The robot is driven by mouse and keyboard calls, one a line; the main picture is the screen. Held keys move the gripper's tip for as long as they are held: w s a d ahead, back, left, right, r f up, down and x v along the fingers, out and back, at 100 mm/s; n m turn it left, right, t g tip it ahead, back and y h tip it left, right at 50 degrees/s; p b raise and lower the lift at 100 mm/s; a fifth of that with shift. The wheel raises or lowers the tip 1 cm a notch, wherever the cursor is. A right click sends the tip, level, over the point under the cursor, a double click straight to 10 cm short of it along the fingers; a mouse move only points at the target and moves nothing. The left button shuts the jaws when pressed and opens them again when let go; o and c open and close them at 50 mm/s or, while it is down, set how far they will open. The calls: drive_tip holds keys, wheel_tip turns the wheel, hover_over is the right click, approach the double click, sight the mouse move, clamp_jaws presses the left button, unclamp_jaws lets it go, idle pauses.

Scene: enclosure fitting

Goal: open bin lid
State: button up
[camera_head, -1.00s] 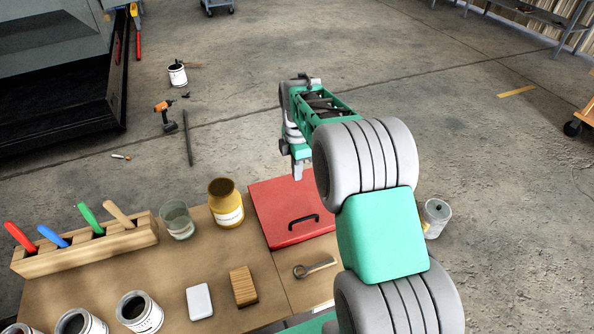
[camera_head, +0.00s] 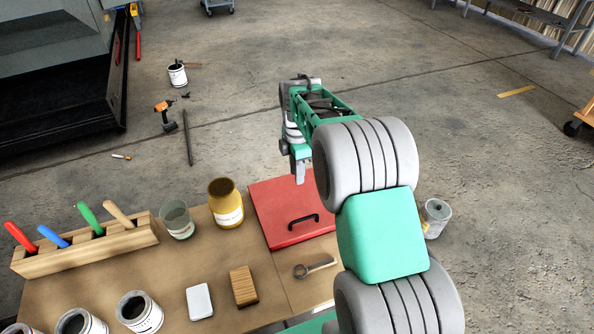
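The red bin lid (camera_head: 275,205) lies flat and closed at the right part of the wooden table, with a black bar handle (camera_head: 303,220) near its front edge. My gripper (camera_head: 300,173) hangs pointing down at the far side of the lid, in front of it in the picture. It is apart from the handle. Only one finger shows clearly, so I cannot tell how far the fingers are apart. My green and grey arm hides the lid's right edge.
A wrench (camera_head: 315,268) lies just in front of the lid. A yellow jar (camera_head: 226,203) and a glass (camera_head: 177,220) stand to its left. A wooden block (camera_head: 243,286), a white block (camera_head: 199,301) and several open cans are nearer. A can (camera_head: 435,218) stands at the right.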

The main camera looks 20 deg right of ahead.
drive_tip(key=shift+o, duration=0.3)
wheel_tip(320, 180, up, 8)
drive_tip(key=shift+b, duration=0.45)
